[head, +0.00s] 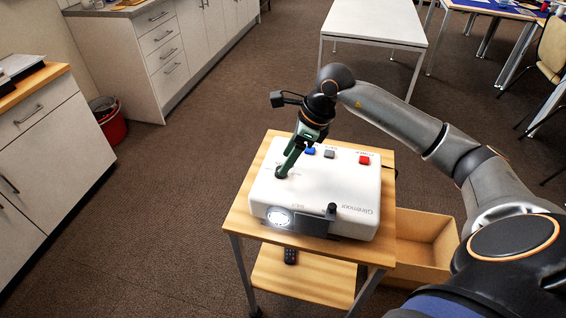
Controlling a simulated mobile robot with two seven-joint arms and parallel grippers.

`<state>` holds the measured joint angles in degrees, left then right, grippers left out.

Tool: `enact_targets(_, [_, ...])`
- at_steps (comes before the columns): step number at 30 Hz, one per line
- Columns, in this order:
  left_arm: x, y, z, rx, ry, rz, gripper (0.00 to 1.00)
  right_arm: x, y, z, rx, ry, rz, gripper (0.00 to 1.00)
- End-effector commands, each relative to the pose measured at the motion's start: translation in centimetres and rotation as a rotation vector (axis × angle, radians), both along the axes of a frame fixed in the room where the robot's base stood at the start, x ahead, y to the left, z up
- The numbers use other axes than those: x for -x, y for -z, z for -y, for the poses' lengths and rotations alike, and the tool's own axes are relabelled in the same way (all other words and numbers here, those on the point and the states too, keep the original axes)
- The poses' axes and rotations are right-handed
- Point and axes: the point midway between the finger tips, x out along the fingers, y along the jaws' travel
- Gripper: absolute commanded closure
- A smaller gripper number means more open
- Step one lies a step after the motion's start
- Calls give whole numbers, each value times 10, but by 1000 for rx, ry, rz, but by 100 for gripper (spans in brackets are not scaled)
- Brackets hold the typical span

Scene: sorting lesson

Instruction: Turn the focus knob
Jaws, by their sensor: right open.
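A white projector (345,193) stands on a small wooden cart, its lit lens (279,217) at the front left. My right gripper (283,172) comes down from above with green fingers, and its tips are at the left part of the projector's top. It is open. The focus knob cannot be made out clearly; the fingers cover the spot where they meet the top. Whether they touch a knob I cannot tell. A dark shutter plate with a small black knob (331,208) is at the projector's front. My left gripper is out of view.
A blue button (310,151), a grey button (329,153) and a red button (364,160) sit along the projector's back edge. The cart (245,213) has a lower shelf holding a dark remote (290,256). An open wooden box (425,240) is at right.

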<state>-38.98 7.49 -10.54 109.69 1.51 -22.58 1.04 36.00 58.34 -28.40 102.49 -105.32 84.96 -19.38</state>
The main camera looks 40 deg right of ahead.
Motion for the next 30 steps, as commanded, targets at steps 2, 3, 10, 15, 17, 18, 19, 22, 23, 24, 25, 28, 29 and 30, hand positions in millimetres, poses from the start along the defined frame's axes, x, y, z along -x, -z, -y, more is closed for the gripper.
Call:
enact_targets(2, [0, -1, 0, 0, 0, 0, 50, -3, 11, -4, -3, -1, -1, 35])
enact_targets(3, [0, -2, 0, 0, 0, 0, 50, -4, 16, -6, -3, -1, -1, 35])
enact_targets(10, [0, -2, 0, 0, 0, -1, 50, -8, 29, -9, -2, -1, 1, 35])
enact_targets(15, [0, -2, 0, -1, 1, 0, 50, -8, 29, -9, 0, -1, 1, 35])
enact_targets(17, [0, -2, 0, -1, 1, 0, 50, -8, 29, -9, 0, -1, 1, 35])
enact_targets(18, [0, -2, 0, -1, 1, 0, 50, -8, 29, -9, 0, -1, 1, 38])
enact_targets(19, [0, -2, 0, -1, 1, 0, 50, -8, 29, -9, 0, -1, 1, 42])
enact_targets(22, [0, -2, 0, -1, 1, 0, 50, -8, 29, -9, 0, -1, 1, 53])
enact_targets(23, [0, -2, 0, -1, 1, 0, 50, -8, 29, -9, -1, -1, 2, 56])
enact_targets(24, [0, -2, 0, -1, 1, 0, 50, -8, 29, -9, -1, -1, 2, 61])
enact_targets(25, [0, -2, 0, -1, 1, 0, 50, -8, 29, -9, -1, -1, 2, 64])
enact_targets(28, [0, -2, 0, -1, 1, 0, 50, -8, 29, -9, -1, -1, 2, 75])
enact_targets(29, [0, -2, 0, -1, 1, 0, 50, -8, 29, -9, -1, -1, 2, 79])
enact_targets(30, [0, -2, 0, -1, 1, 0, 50, -8, 28, -9, -1, -1, 2, 83])
